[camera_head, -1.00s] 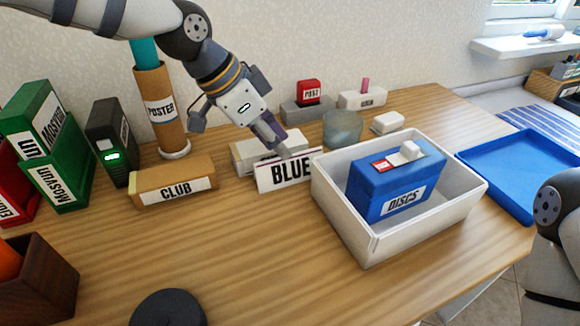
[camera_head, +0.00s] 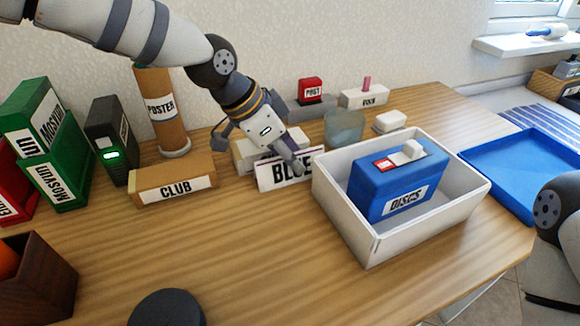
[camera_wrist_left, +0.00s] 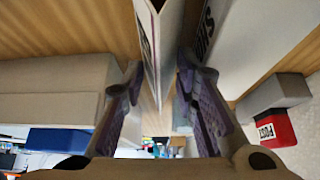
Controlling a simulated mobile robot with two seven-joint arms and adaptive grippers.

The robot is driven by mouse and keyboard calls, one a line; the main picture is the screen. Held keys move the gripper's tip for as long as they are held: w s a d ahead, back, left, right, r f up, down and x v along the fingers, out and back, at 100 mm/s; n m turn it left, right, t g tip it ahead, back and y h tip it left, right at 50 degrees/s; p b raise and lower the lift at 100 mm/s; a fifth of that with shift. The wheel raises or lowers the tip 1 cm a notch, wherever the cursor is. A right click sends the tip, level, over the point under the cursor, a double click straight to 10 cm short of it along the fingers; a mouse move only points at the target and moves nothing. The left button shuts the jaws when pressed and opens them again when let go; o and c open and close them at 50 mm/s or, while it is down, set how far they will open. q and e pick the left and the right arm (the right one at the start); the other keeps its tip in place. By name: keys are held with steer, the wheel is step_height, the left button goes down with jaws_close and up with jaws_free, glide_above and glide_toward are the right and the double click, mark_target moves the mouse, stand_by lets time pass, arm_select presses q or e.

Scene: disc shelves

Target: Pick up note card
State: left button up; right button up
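The note card (camera_head: 272,178) is white with the word BLUE in black and stands upright on the wooden table, left of the white box. My left gripper (camera_head: 298,165) is at the card's top edge, and one finger covers part of the lettering. In the left wrist view the card (camera_wrist_left: 152,30) reaches in between the two purple-grey fingers of the left gripper (camera_wrist_left: 158,78). The fingers are spread, one on each side of it, with gaps visible. My right gripper is out of view.
The white box (camera_head: 345,215) holding a blue DISCS case (camera_head: 385,205) stands close to the card's right. A pale block (camera_head: 245,150) is just behind the card. A CLUB block (camera_head: 150,185) stands left. The table front is mostly clear.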

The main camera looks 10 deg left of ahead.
arm_select(q)
steer(key=c, duration=0.4)
steer(key=shift+c, duration=0.2)
